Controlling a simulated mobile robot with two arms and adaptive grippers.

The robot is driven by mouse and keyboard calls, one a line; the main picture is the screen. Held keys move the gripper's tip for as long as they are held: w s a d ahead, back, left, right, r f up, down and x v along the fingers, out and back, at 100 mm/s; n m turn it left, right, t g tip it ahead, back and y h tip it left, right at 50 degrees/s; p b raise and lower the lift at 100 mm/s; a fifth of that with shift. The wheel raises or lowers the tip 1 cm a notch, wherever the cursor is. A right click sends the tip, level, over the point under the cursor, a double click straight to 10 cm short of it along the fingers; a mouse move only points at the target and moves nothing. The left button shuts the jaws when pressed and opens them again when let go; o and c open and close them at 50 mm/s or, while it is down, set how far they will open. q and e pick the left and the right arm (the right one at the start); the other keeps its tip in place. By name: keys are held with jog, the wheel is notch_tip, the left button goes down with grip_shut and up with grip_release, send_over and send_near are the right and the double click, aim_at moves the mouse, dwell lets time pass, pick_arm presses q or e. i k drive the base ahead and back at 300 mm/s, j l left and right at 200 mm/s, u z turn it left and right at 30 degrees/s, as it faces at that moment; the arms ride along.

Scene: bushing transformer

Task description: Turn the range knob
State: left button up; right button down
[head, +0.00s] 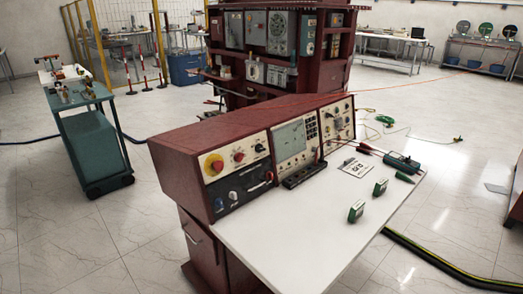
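A dark red control console (190,143) stands in the middle of the head view on a white-topped desk (290,240). Its sloped front carries several knobs. On the left panel are a large red knob on a yellow disc (214,165), a smaller red knob (239,156) and a black knob (260,148). The right panel (338,119) has several small controls. The labels are too small to read, so I cannot tell which is the range knob. Neither gripper is in view.
On the desktop lie a green handheld meter (401,162), two small green-and-white blocks (356,211) (380,187), a card (356,168) and red and black leads. A teal cart (90,145) stands left. A thick black cable (440,265) crosses the floor at right.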

aim_at(259, 148)
jog(key=i+l+z, duration=0.5)
jog(key=i, duration=0.45)
jog(key=u, duration=0.45)
jog(key=k+u, duration=0.15)
jog(key=u, duration=0.3)
jog(key=k+u, duration=0.1)
jog(key=u, duration=0.35)
